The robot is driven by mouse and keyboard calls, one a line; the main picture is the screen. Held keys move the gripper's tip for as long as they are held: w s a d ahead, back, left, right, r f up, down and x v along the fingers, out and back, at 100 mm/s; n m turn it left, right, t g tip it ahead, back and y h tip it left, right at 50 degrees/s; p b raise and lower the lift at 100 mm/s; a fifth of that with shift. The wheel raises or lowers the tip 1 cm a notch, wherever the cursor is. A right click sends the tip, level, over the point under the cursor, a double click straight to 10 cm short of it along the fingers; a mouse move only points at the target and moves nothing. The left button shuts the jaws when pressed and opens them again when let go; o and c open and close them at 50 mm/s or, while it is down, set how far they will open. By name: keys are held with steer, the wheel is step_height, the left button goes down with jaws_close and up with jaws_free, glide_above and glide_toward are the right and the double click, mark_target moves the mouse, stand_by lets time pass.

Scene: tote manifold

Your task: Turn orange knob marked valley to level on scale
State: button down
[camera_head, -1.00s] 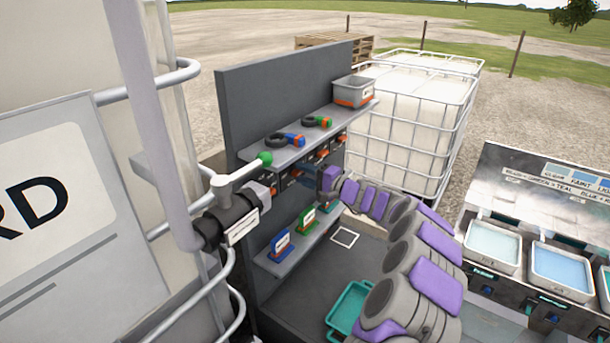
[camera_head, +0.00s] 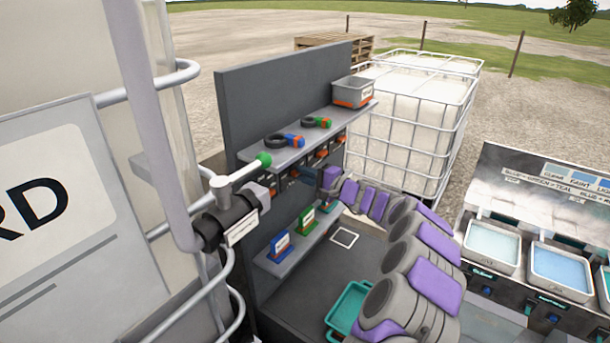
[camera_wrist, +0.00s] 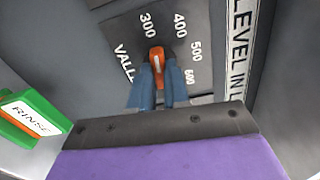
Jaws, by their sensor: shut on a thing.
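The orange knob (camera_wrist: 157,60) shows in the wrist view on a dark scale plate (camera_wrist: 198,32). The plate is marked 300, 400, 500 and 600 around the knob, with partly hidden lettering "VALL" at its left. My gripper (camera_wrist: 158,72) has its two blue fingers shut on the orange knob, one on each side. The knob's upper end points up between the 300 and 400 marks. In the head view my gripper (camera_head: 328,178) reaches the grey panel (camera_head: 235,120) under the upper shelf; the knob there is hidden by it.
A green block labelled RINSE (camera_wrist: 30,115) is left of my gripper, and a white strip lettered "LEVEL IN L" (camera_wrist: 240,45) is at right. The upper shelf (camera_head: 300,145) holds rings and a grey bin (camera_head: 354,91). A teal tray (camera_head: 350,305) lies below.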

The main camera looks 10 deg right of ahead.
steer(key=m+p, duration=0.6)
steer(key=m, duration=1)
steer(key=shift+f+p, duration=0.2)
steer(key=shift+p, duration=0.15)
steer(key=shift+m, duration=0.4)
steer(key=c, duration=1.2)
jaws_free()
steer(key=shift+w, duration=0.1)
steer(key=shift+o, duration=0.5)
steer(key=shift+r, duration=0.15)
steer(key=shift+d, duration=0.1)
